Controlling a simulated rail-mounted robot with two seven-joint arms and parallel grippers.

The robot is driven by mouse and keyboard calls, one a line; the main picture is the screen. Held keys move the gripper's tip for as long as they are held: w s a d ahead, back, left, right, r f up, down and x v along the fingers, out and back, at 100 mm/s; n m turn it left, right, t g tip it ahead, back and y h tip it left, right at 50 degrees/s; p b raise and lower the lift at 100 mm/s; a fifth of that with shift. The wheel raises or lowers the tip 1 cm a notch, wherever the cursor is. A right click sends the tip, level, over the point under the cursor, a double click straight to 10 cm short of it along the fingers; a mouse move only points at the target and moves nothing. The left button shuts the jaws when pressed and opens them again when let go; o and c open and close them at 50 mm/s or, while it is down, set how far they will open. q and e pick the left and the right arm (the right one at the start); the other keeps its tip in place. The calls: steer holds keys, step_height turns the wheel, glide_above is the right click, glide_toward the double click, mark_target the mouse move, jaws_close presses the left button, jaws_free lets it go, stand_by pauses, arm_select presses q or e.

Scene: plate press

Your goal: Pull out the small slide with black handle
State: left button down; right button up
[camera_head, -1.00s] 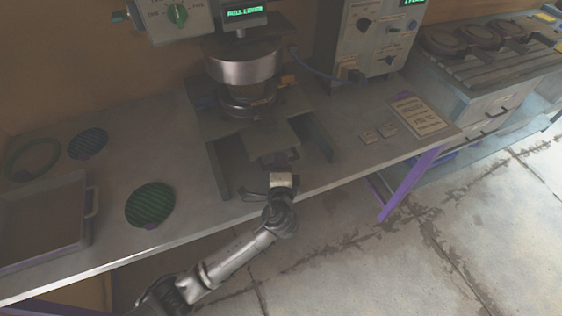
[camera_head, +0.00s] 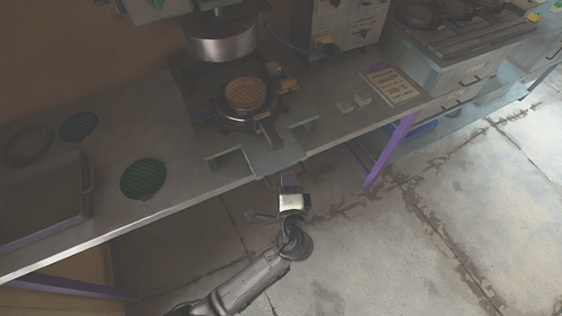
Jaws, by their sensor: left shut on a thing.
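The press stands in the middle of the bench, its round metal upper head (camera_head: 222,42) above. The small slide (camera_head: 272,156) is a flat grey plate that sticks out past the bench's front edge. My left gripper (camera_head: 289,183) is at the slide's front end and shut on its handle, which the fingers mostly hide. Behind the slide sits a round dark mould (camera_head: 235,119) with an orange-brown ridged disc (camera_head: 245,93) in it, clear of the upper head. A dark bar (camera_head: 270,131) reaches from the mould toward the slide. My right gripper is not in view.
Green ridged discs (camera_head: 143,179) and a grey tray (camera_head: 40,208) are on the left of the bench. A control box (camera_head: 345,27) stands at the back right. A label plate (camera_head: 390,85) lies on the right. The floor in front is open.

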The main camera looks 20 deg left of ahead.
arm_select(q)
steer(key=shift+s+d, duration=1.5)
steer(key=shift+s, duration=0.05)
steer(key=c, duration=1.2)
jaws_free()
steer(key=shift+o, duration=0.2)
steer(key=p+v, duration=0.1)
steer(key=v, duration=1.2)
steer(key=shift+s, duration=0.45)
